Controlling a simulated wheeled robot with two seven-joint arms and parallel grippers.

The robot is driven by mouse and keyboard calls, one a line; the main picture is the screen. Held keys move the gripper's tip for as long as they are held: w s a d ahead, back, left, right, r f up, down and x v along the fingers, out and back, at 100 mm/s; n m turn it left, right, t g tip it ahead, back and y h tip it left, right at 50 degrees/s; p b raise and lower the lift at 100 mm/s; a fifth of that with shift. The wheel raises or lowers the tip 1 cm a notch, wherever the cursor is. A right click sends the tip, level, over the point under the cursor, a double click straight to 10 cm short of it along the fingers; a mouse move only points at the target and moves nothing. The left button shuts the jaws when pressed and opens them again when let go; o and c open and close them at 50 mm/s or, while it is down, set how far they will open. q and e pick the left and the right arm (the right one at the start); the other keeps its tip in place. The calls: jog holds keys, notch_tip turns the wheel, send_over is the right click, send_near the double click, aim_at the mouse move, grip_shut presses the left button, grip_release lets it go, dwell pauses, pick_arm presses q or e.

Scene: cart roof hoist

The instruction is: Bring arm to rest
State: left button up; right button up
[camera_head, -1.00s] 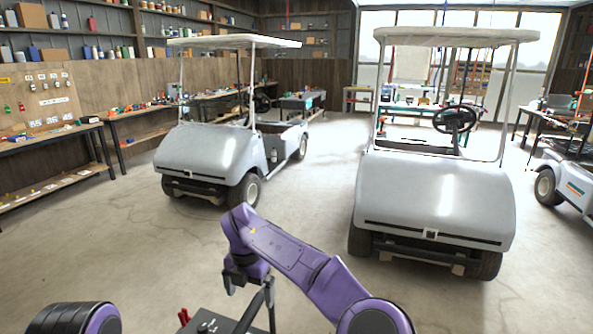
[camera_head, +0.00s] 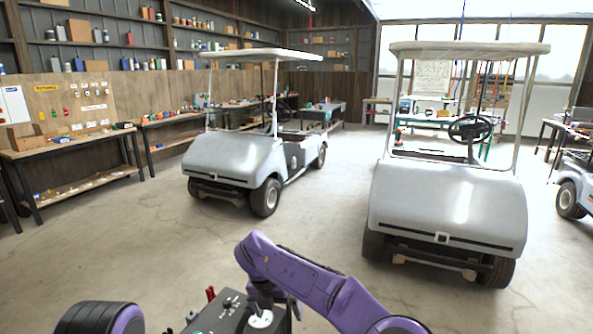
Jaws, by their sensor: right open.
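My right arm (camera_head: 300,280), purple, comes in from the bottom right, bends at the lower middle and folds back down. My right gripper (camera_head: 262,303) hangs below that bend, dark and small, over or in front of a dark box (camera_head: 230,322) at the bottom edge. It is open, and I see nothing held in it. The fingertips are hard to make out against the box. Of my left arm only a purple and black joint (camera_head: 100,318) shows at the bottom left; its gripper is out of view.
Two grey roofed carts stand ahead, one at the left (camera_head: 235,160) and one nearer at the right (camera_head: 448,205). A third cart (camera_head: 572,180) shows at the right edge. A workbench (camera_head: 75,150) lines the left wall. The concrete floor before the carts is clear.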

jog(key=s+d+f+n+t+h+b, duration=0.25)
jog(key=s+d+f+n+t, duration=0.2)
jog(key=d+f+n, duration=0.7)
jog(key=s+d+f+n+t+h+b, duration=0.25)
jog(key=s+d+f+n+b, duration=0.2)
jog(key=d+f+n, duration=0.75)
jog(key=s+d+f+n+g+y+b, duration=0.1)
jog(key=s+d+f+n, duration=0.1)
jog(key=s, duration=0.8)
jog(key=s+d+f+n+g+y+b, duration=0.1)
jog(key=s+d+f+n+g, duration=0.1)
jog(key=s, duration=0.8)
jog(key=s+d+f+n+g+y, duration=0.2)
jog(key=s+d+f+n, duration=0.2)
jog(key=s+d, duration=0.3)
jog(key=s+f, duration=0.1)
jog(key=s, duration=0.2)
jog(key=shift+f+b, duration=0.35)
jog(key=shift+b, duration=0.05)
